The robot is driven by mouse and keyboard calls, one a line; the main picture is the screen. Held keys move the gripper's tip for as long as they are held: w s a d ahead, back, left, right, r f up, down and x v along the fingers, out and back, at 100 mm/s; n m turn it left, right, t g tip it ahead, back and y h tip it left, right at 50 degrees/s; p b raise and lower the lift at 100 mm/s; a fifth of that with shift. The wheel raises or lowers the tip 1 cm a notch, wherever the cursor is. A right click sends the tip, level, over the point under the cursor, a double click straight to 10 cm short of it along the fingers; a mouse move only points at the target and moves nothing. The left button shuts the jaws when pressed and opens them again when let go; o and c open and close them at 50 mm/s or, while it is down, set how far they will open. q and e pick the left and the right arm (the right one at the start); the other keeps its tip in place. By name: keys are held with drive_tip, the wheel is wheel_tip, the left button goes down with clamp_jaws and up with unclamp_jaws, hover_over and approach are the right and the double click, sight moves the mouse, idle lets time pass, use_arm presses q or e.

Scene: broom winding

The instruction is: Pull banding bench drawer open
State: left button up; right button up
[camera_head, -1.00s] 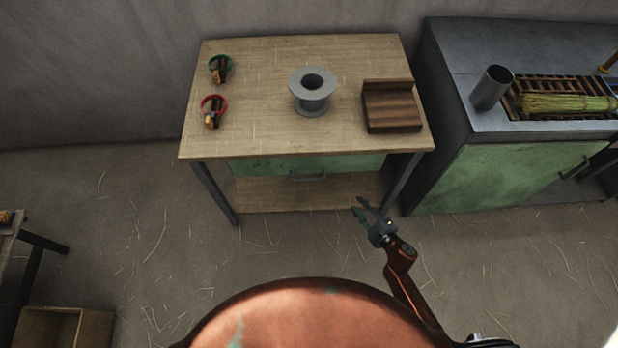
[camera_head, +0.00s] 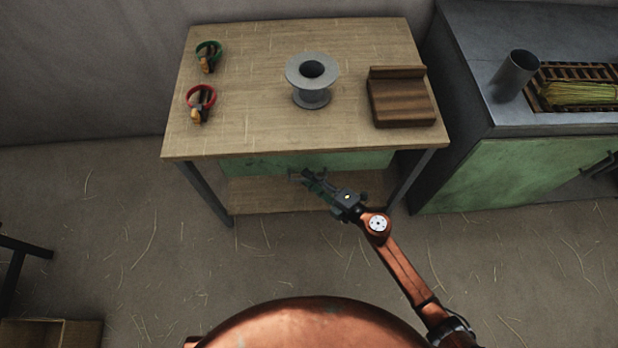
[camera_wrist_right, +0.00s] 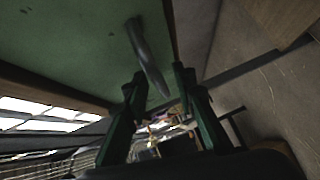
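The banding bench (camera_head: 240,120) has a drawer with a green front (camera_head: 350,161) under its wooden top; it looks shut. The drawer's grey bar handle (camera_head: 294,177) is partly behind my right gripper (camera_head: 309,179). In the right wrist view the green drawer front (camera_wrist_right: 70,45) fills the upper left, and the handle (camera_wrist_right: 146,58) stands out from it. My right gripper (camera_wrist_right: 160,75) is open there, its two fingers apart, with the handle's near part reaching between the fingertips. I cannot tell whether they touch it. My left gripper is not in view.
On the bench top are a grey spool (camera_head: 312,80), a wooden block (camera_head: 400,97), and red (camera_head: 201,101) and green (camera_head: 208,56) ringed items. A metal-topped cabinet (camera_head: 540,165) stands close at the right. The bench's lower shelf (camera_head: 270,195) lies below the drawer. Floor in front is clear.

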drive_tip(key=shift+w+a, duration=0.15)
drive_tip(key=shift+w, duration=0.05)
clamp_jaws()
idle(0.6)
